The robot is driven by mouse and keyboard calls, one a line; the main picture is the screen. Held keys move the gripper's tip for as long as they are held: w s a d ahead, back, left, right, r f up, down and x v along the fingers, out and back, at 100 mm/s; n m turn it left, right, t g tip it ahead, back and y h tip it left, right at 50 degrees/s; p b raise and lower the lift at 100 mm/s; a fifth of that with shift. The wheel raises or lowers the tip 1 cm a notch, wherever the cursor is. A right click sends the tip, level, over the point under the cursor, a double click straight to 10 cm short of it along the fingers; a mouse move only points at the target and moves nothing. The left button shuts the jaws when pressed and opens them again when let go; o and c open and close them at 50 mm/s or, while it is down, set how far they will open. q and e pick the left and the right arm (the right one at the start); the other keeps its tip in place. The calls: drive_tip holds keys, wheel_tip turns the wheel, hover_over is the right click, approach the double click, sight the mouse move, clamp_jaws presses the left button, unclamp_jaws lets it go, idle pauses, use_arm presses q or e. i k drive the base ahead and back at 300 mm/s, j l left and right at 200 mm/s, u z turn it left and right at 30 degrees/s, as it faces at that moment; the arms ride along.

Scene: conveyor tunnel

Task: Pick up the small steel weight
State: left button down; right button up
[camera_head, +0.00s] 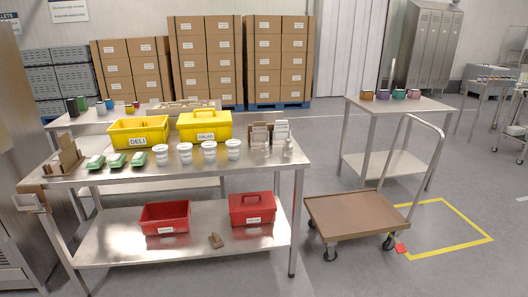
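Neither of my grippers is in view. I cannot pick out the small steel weight for certain. A small brown object (215,240) lies on the steel lower shelf (120,238).
Yellow bins (139,131) labelled DELI and SALAD, white tubs (209,151) and green-white packs (116,160) stand on the table. Red bins (165,217) sit below. A flat brown trolley (358,212) stands right of the table. Open floor lies in front of the trolley.

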sight(264, 151)
drive_tip(key=i+j, duration=0.2)
drive_tip(key=i, duration=0.15)
drive_tip(key=i+j, duration=0.2)
drive_tip(key=i, duration=0.15)
drive_tip(key=i+j+u, duration=0.1)
drive_tip(key=i+j, duration=0.15)
drive_tip(key=i, duration=0.15)
